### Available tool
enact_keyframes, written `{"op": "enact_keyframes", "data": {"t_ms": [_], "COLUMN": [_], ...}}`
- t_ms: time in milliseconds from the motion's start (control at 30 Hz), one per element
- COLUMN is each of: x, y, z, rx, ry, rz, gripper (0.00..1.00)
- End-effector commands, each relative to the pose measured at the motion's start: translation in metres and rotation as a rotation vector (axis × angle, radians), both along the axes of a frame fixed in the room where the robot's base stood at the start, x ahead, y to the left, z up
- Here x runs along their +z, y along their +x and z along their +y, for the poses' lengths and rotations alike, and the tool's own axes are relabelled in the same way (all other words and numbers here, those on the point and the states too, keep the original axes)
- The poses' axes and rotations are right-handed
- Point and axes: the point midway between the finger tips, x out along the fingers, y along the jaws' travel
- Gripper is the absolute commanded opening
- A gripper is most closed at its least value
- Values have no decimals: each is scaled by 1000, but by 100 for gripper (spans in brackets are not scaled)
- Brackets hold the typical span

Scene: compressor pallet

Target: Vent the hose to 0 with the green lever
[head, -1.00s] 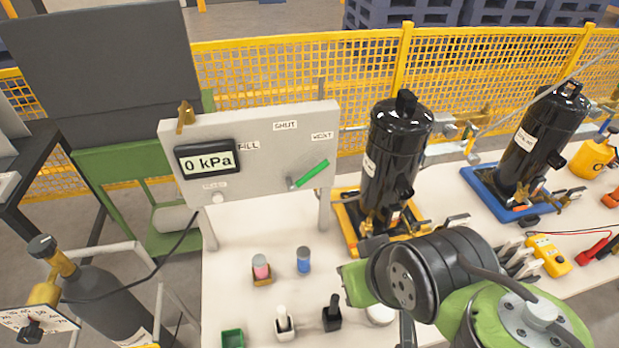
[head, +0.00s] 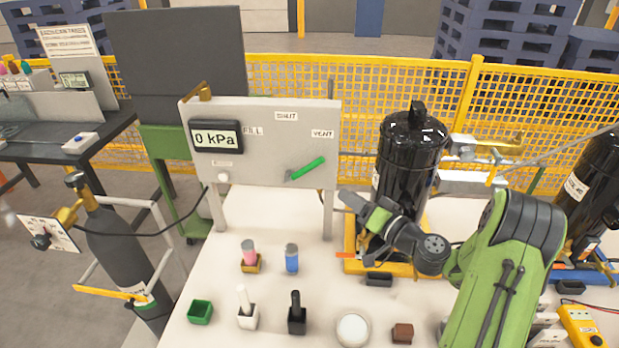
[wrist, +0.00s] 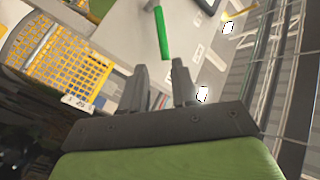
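The green lever (head: 307,168) is on the grey panel (head: 260,150). It slants up and right from its pivot, below the VENT label (head: 322,133). The display (head: 216,136) reads 0 kPa. My gripper (head: 348,200) is to the right of and below the lever in the head view, in front of the black compressor (head: 408,150). In the wrist view the fingers (wrist: 160,66) stand apart with nothing between them. The lever (wrist: 162,33) shows just beyond the fingertips, not visibly touched.
A pink-capped item (head: 249,252), a blue bottle (head: 291,258), a green box (head: 200,312) and black and white brush bottles stand on the bench below the panel. A grey cylinder (head: 122,255) stands at left. The bench just under the panel is clear.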

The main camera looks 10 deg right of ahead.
Motion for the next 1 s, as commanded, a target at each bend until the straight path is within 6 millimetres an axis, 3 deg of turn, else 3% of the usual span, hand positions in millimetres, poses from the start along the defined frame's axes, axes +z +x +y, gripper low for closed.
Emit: {"op": "enact_keyframes", "data": {"t_ms": [600, 767, 1000], "x": [4, 3, 2], "y": [120, 134, 136], "z": [69, 76, 77], "rx": [9, 7, 7], "ry": [-3, -3, -2], "rz": [0, 3, 3], "gripper": [29, 29, 29]}}
